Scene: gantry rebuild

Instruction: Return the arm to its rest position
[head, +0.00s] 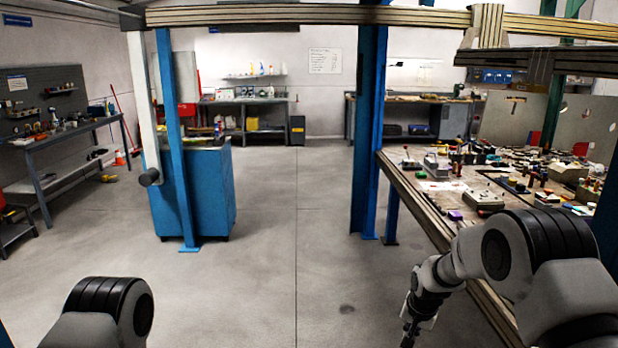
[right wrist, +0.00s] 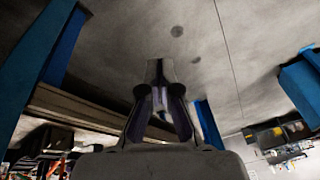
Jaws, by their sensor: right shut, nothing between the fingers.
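My right arm comes in from the right in the head view, beside the left edge of the cluttered workbench (head: 425,205). Its gripper (head: 408,338) hangs low over the floor, partly cut off by the bottom edge of the picture. In the right wrist view my right gripper (right wrist: 158,68) is shut and empty, with the grey floor behind it. Of my left arm only a grey link with a black joint shows at the bottom left of the head view. My left gripper is out of the picture.
Blue gantry posts (head: 368,120) stand by the workbench, and a wooden beam (head: 310,16) crosses overhead. A blue cabinet (head: 205,195) stands left of centre. A side bench (head: 70,135) lines the left wall. The floor (head: 290,270) between is clear.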

